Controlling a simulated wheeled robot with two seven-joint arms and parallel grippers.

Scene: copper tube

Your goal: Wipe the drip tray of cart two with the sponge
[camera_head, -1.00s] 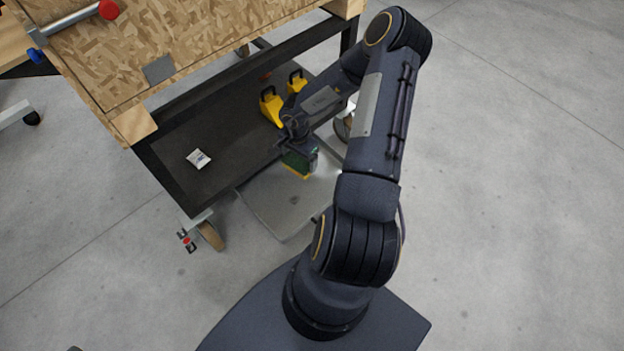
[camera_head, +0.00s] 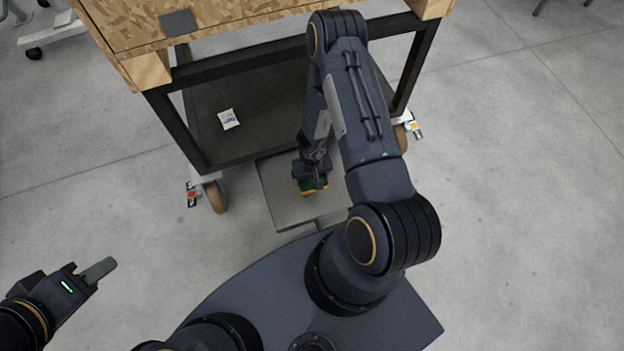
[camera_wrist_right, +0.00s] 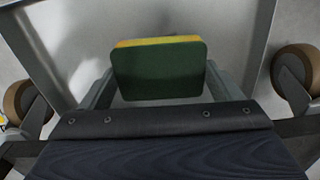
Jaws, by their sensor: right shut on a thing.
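The drip tray (camera_head: 280,203) is a flat grey tray low under the near side of the cart (camera_head: 250,135); part of it is hidden by my right arm. Its pale inside and raised edges also show in the right wrist view (camera_wrist_right: 75,40). My right gripper (camera_head: 313,185) is shut on the sponge (camera_head: 306,188), green with a yellow layer, and holds it over the tray. In the right wrist view the sponge (camera_wrist_right: 160,72) sits between both fingers. I cannot tell whether it touches the tray. My left gripper (camera_head: 98,271) is at the lower left, away from the cart; its opening is unclear.
The cart has a wooden top (camera_head: 215,15), dark frame legs and a dark lower shelf with a small white packet (camera_head: 228,119). Casters stand at its near left (camera_head: 215,196) and right (camera_head: 401,137), also on both sides in the wrist view. Floor at right is clear.

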